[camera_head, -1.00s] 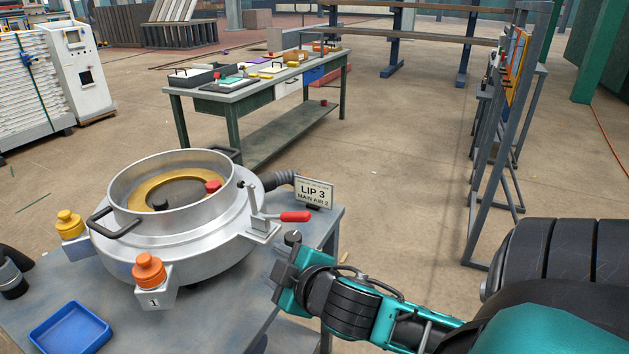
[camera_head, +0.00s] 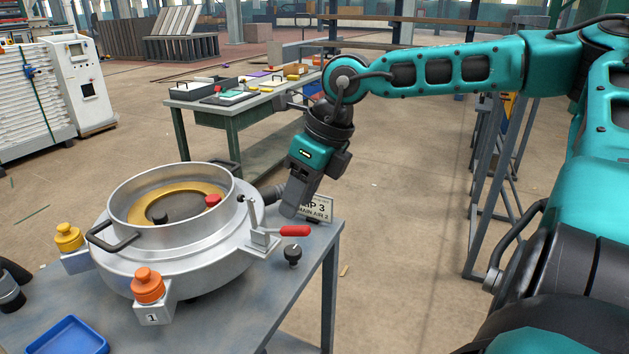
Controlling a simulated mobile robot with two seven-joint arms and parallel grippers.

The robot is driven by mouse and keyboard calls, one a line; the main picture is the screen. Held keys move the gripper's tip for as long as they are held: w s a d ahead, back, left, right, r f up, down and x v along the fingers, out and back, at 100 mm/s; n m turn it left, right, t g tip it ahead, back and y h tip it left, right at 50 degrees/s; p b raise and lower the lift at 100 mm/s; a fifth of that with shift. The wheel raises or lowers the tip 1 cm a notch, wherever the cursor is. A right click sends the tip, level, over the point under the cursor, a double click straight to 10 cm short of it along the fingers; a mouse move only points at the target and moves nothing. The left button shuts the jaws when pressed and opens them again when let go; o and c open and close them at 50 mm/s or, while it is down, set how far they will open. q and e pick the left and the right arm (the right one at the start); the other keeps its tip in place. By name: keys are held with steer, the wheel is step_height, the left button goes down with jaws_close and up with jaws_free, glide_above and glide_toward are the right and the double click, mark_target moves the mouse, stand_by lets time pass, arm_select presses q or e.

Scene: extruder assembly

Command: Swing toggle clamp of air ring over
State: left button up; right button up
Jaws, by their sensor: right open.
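The air ring (camera_head: 185,262) is a round silver housing with a gold inner ring, standing on the grey table. Its toggle clamp (camera_head: 263,240) sits on the ring's right side. The clamp's red handle (camera_head: 295,231) points right and lies about level, and a metal bar stands upright at the clamp. My right gripper (camera_head: 290,208) points down just above and behind the red handle, in front of the "LIP 3" sign. It is open and holds nothing that I can see. I cannot tell whether it touches the clamp. My left gripper is not in view.
The sign (camera_head: 320,208) is partly hidden by my right gripper. A black knob (camera_head: 293,254) stands on the table right of the clamp. Orange (camera_head: 147,287) and yellow (camera_head: 68,237) knobs sit around the ring. A blue tray (camera_head: 68,338) lies at the front left.

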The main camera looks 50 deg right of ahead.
steer(key=d+r+h, duration=0.1)
steer(key=d+h, duration=0.1)
steer(key=d, duration=0.1)
steer(key=b, duration=0.3)
glide_above(303, 227)
steer(key=s, duration=0.1)
steer(key=f, duration=0.4)
steer(key=shift+s+d+g, duration=0.1)
steer(key=shift+d+g, duration=0.15)
steer(key=shift+g, duration=0.15)
steer(key=b+x, duration=0.3)
steer(key=x, duration=0.2)
steer(key=shift+r+p, duration=0.3)
steer(key=shift+r, duration=0.1)
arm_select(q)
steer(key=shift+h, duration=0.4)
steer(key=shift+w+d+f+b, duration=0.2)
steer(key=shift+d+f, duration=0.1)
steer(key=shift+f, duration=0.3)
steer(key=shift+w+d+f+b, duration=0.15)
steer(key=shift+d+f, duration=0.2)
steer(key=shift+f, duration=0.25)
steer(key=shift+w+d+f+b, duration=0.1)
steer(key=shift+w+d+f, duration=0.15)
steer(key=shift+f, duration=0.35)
arm_select(e)
steer(key=shift+a+f, duration=0.1)
steer(key=shift+c, duration=0.3)
